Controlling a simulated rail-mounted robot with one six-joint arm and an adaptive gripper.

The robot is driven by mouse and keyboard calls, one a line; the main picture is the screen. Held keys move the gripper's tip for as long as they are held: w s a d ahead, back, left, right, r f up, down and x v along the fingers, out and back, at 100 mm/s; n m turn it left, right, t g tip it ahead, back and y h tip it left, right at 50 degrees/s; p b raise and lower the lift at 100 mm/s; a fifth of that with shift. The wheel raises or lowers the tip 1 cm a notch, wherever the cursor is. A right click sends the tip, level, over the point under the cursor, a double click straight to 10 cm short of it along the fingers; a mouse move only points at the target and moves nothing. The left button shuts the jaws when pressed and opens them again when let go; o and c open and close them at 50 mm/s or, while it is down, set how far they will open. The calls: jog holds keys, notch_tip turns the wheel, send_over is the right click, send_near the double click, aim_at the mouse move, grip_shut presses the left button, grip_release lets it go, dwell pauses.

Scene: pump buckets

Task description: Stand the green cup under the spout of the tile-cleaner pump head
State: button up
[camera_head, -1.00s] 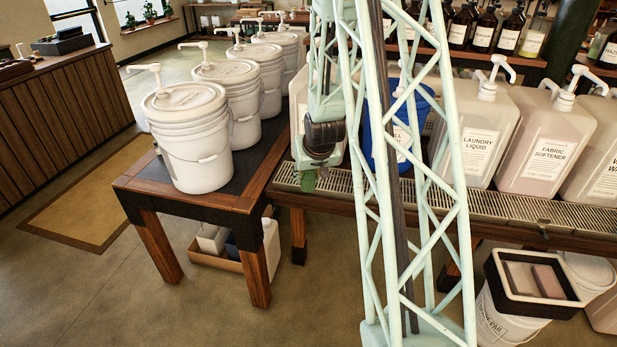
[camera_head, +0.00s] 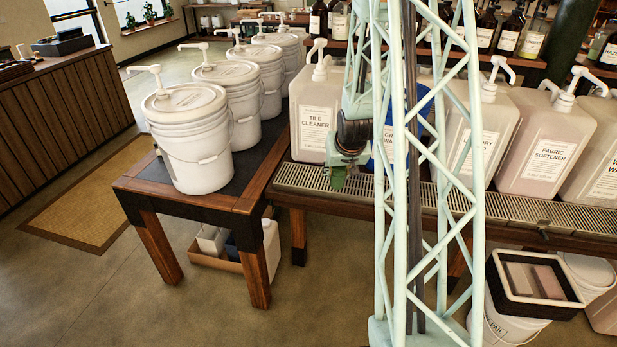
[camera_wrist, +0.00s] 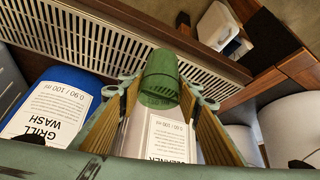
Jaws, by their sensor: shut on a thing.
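The green cup (camera_head: 338,177) is between the fingers of my gripper (camera_wrist: 160,95), which is shut on it. The cup also shows in the wrist view (camera_wrist: 161,72). In the head view it overlaps the slatted drip tray (camera_head: 292,179), right of the tile-cleaner jug's middle; I cannot tell its height over the slats. The white tile-cleaner jug (camera_head: 313,115) stands behind the tray, and its pump head (camera_head: 319,58) rises on top. My arm hides the jug's right edge. In the wrist view its label (camera_wrist: 166,137) shows upside down below the cup.
The blue grill-wash jug (camera_wrist: 62,100) stands beside the tile-cleaner jug, mostly behind my arm in the head view. The laundry-liquid jug (camera_head: 480,130) and fabric-softener jug (camera_head: 545,140) stand farther right. White pump buckets (camera_head: 190,135) line the table at left.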

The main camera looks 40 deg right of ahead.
jog(key=shift+w, duration=0.15)
jog(key=w, duration=0.5)
jog(key=w+f, duration=0.1)
jog(key=w, duration=0.9)
jog(key=shift+f, duration=0.25)
jog(key=shift+w, duration=0.1)
jog(key=shift+w, duration=0.15)
jog(key=shift+w+f+b, duration=0.1)
jog(key=shift+f+b, duration=0.75)
jog(key=shift+f, duration=0.9)
jog(key=shift+f, duration=0.15)
jog(key=o, duration=0.8)
